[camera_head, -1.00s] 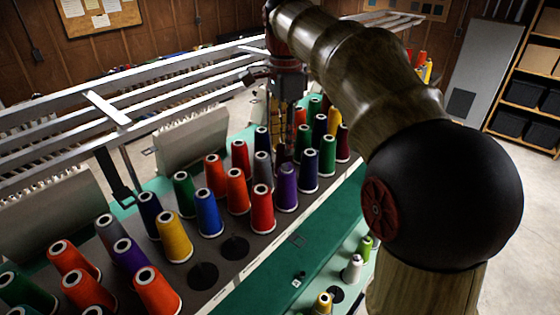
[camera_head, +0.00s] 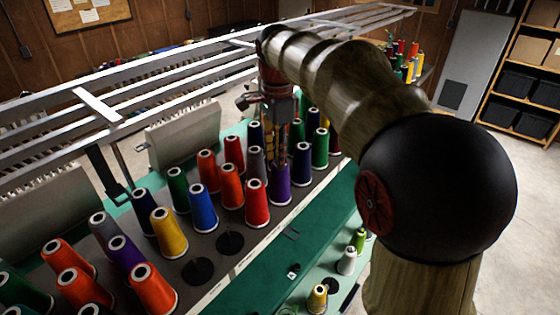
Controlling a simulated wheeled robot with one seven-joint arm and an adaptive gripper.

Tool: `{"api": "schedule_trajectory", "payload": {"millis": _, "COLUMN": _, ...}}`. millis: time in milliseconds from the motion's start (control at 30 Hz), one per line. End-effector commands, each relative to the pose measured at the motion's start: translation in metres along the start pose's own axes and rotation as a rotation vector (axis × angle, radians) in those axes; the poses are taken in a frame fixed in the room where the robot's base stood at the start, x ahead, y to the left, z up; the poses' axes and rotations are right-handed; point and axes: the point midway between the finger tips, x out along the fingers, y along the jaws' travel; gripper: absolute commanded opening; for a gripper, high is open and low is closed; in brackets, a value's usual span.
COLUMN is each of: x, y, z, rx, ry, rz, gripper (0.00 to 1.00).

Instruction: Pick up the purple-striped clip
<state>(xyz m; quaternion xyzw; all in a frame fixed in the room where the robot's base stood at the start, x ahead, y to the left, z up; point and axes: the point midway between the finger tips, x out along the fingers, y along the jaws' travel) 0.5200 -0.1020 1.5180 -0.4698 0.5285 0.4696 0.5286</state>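I cannot make out a purple-striped clip in this view. My gripper (camera_head: 279,158) points down among the thread cones, its fingertips close to the top of a purple cone (camera_head: 280,188). I cannot tell whether they touch it or are only in front of or behind it. The fingers are small and dark here, so their opening does not show. Small dark and white items (camera_head: 293,270) lie on the green strip in front of the rack, too small to identify.
Several cones stand close around my gripper, including a red one (camera_head: 257,203) and a dark blue one (camera_head: 302,164). Metal rails (camera_head: 120,95) run behind them. A lower pale green shelf (camera_head: 325,280) holds a few small spools. Open floor lies at the right.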

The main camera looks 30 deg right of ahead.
Motion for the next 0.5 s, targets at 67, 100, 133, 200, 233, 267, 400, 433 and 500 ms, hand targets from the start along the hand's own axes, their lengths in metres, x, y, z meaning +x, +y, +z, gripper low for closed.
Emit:
{"api": "schedule_trajectory", "payload": {"millis": 67, "x": 0.0006, "y": -0.0001, "z": 0.0000, "rx": 0.000, "ry": 0.000, "rz": 0.000, "gripper": 0.20}}
{"api": "schedule_trajectory", "payload": {"millis": 100, "x": 0.0007, "y": -0.0001, "z": 0.0000, "rx": 0.000, "ry": 0.000, "rz": 0.001, "gripper": 0.17}}
{"api": "schedule_trajectory", "payload": {"millis": 133, "x": 0.0007, "y": -0.0001, "z": 0.0000, "rx": 0.000, "ry": 0.000, "rz": 0.001, "gripper": 0.16}}
{"api": "schedule_trajectory", "payload": {"millis": 200, "x": 0.0009, "y": -0.0001, "z": 0.0000, "rx": 0.000, "ry": 0.000, "rz": 0.001, "gripper": 0.12}}
{"api": "schedule_trajectory", "payload": {"millis": 233, "x": 0.0008, "y": -0.0001, "z": 0.0000, "rx": 0.000, "ry": 0.000, "rz": 0.001, "gripper": 0.10}}
{"api": "schedule_trajectory", "payload": {"millis": 267, "x": 0.0008, "y": -0.0001, "z": 0.0000, "rx": 0.000, "ry": 0.000, "rz": 0.001, "gripper": 0.08}}
{"api": "schedule_trajectory", "payload": {"millis": 400, "x": 0.0007, "y": -0.0001, "z": 0.0000, "rx": 0.000, "ry": 0.000, "rz": 0.001, "gripper": 0.03}}
{"api": "schedule_trajectory", "payload": {"millis": 433, "x": 0.0006, "y": -0.0001, "z": 0.0000, "rx": 0.000, "ry": 0.000, "rz": 0.001, "gripper": 0.03}}
{"api": "schedule_trajectory", "payload": {"millis": 500, "x": 0.0005, "y": -0.0001, "z": 0.0000, "rx": 0.000, "ry": 0.000, "rz": 0.001, "gripper": 0.03}}
